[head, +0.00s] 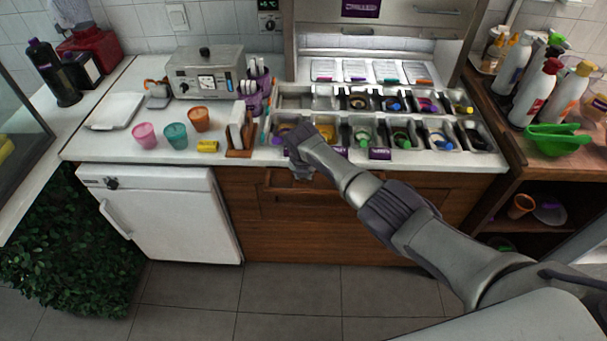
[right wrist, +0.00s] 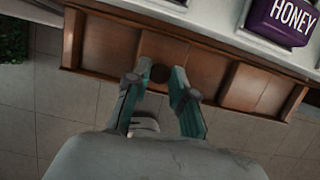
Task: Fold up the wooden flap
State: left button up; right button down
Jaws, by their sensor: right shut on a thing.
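The wooden flap (head: 330,186) is a brown panel just under the front edge of the white counter. In the right wrist view, brown wooden panels (right wrist: 196,68) run below the counter edge. My right gripper (head: 301,173) is at this front. My left gripper is not in view.
Topping bins (head: 402,140) line the counter above the flap, with a purple HONEY label (right wrist: 285,20) near the edge. A white fridge (head: 170,215) stands at left. A wooden shelf unit (head: 490,150) with bottles stands at right. The grey floor (head: 290,300) in front is clear.

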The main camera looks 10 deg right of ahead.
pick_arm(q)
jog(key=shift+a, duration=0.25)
pick_arm(e)
jog(key=shift+w+d, duration=0.1)
jog(key=c, duration=1.2)
grip_release()
jog(key=shift+o, duration=1.2)
jog(key=shift+w+f, duration=0.2)
jog(key=shift+f, duration=0.1)
jog(key=shift+s+r, duration=0.15)
jog(key=shift+r, duration=0.05)
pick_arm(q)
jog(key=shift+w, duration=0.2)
pick_arm(e)
jog(key=v, duration=1.1)
jog(key=shift+r, duration=0.35)
